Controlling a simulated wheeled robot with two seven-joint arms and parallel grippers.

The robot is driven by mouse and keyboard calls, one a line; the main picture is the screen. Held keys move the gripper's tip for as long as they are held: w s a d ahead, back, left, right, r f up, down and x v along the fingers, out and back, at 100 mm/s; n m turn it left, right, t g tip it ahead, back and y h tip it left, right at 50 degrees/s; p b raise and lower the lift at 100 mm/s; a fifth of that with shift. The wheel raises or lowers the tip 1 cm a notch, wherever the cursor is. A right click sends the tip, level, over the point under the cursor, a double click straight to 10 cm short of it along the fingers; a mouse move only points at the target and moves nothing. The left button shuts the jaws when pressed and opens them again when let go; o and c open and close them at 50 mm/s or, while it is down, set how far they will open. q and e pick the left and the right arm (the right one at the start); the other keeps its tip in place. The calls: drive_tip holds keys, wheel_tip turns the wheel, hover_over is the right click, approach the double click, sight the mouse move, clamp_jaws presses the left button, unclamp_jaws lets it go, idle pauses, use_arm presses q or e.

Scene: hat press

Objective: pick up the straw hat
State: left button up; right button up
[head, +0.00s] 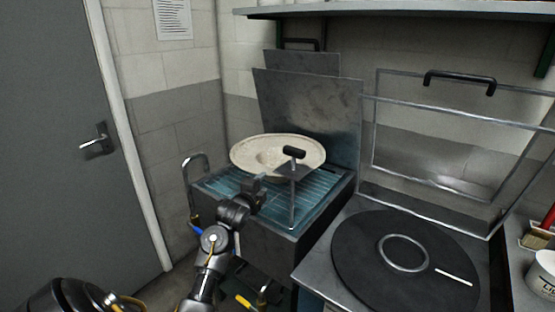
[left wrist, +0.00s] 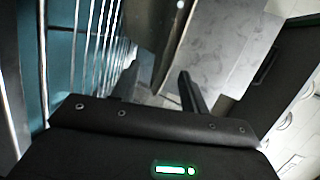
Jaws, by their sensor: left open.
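The straw hat (head: 255,148), pale cream with a wide brim, lies on the rack of metal bars (head: 318,186) over a teal surface on a dark stand. A post with a black grip (head: 293,152) and a small plate stands in front of it and hides part of its near right side. My left gripper (head: 258,184) is just in front of the hat, low over the rack's near side, apart from the brim as far as I can tell. In the left wrist view its two fingers (left wrist: 160,88) are spread with nothing between them; the hat does not show there.
A metal plate (head: 315,110) rises behind the hat. To the right, a bench holds a round black plate (head: 365,255) with a metal ring (head: 403,240), below a raised frame with a black handle (head: 460,80). A shelf (head: 400,10) runs above. A grey door (head: 60,150) is at left.

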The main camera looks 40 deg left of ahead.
sight(273, 174)
use_arm(q)
drive_tip(key=x, duration=0.4)
drive_tip(key=shift+w+d+f, duration=0.1)
drive_tip(key=shift+w+d, duration=0.05)
drive_tip(key=shift+d, duration=0.1)
drive_tip(key=shift+a, duration=0.1)
drive_tip(key=shift+w, duration=0.2)
drive_tip(key=p+x, duration=0.1)
drive_tip(key=x, duration=0.2)
drive_tip(key=shift+w+r, duration=0.25)
drive_tip(key=shift+w, duration=0.05)
drive_tip(key=shift+w+a+f, duration=0.15)
drive_tip(key=shift+w+a, duration=0.1)
drive_tip(key=shift+w, duration=0.4)
